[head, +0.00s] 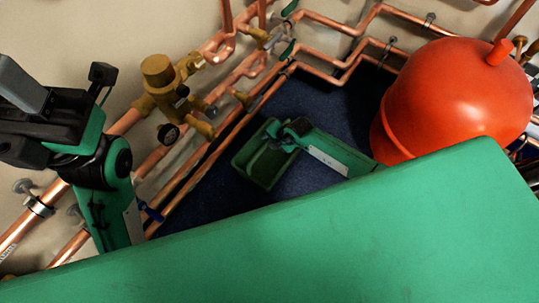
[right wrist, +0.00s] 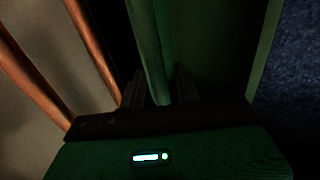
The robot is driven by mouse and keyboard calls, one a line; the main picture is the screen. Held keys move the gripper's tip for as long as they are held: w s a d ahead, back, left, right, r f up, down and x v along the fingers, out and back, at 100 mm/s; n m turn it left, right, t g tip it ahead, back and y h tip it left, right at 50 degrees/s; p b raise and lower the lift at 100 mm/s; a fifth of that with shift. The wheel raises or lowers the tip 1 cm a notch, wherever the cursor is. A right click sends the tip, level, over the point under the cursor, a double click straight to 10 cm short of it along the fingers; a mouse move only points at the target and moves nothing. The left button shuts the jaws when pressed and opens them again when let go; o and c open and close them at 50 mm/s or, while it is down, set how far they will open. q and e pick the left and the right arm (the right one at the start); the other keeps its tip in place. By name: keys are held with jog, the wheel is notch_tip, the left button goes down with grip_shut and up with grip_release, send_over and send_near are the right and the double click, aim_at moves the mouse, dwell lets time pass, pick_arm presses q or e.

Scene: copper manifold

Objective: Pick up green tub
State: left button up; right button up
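The green tub (head: 251,163) is an open box on the dark blue floor mat, in the middle of the head view. My right gripper (head: 287,139) is at its upper edge. In the right wrist view, a green tub wall (right wrist: 147,45) runs down between the two dark fingers of this gripper (right wrist: 159,88). The view is too dark to tell whether both fingers press on the wall. My left gripper (head: 62,80) is at the far left, away from the tub, with its fingers apart and nothing between them.
Copper pipes (head: 225,128) with a brass valve (head: 160,80) run along the pale wall, left of and behind the tub. A large red tank (head: 455,95) stands at the right.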

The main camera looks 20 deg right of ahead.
grip_shut()
jog(key=shift+r, duration=0.15)
